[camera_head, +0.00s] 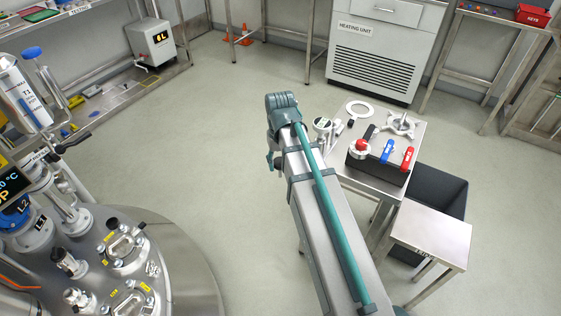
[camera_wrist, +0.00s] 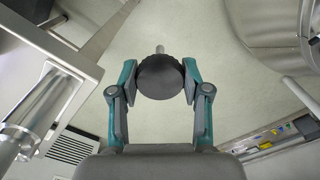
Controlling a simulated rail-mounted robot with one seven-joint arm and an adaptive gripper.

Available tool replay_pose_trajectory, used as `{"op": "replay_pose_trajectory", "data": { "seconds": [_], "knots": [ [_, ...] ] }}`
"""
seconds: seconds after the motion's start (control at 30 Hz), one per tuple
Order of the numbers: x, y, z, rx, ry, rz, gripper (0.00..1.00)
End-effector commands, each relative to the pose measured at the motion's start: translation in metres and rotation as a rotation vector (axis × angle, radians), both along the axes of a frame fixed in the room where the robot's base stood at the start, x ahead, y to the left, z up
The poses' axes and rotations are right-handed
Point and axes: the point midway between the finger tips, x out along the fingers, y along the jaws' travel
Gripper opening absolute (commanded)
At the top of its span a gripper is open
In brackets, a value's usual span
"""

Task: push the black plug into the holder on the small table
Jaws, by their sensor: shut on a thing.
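In the wrist view my gripper (camera_wrist: 161,84) is shut on the black plug (camera_wrist: 160,74), a round dark disc with a short metal pin (camera_wrist: 160,49) beyond it. The plug is held in the air with floor behind it. In the head view my arm's end hides the gripper and plug. The small steel table (camera_head: 418,142) stands to the right of my arm. On it is a black block (camera_head: 376,170) with red and blue handles. I cannot tell for sure which thing is the holder.
The small table also bears a white ring (camera_head: 360,102), a round gauge (camera_head: 322,123) and a star-shaped metal part (camera_head: 401,119). A dark bin (camera_head: 440,184) and a lower side table (camera_head: 432,228) stand close by. The reactor lid (camera_head: 165,245) is at left. Floor between is clear.

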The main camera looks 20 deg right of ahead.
Motion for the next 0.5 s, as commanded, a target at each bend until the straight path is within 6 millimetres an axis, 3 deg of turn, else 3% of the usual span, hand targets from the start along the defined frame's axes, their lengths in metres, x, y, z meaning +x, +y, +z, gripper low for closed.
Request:
{"op": "replay_pose_trajectory", "data": {
  "seconds": [0.5],
  "knots": [
    [0.062,-0.054,0.063,0.0,0.001,-0.059,0.07]
  ]
}}
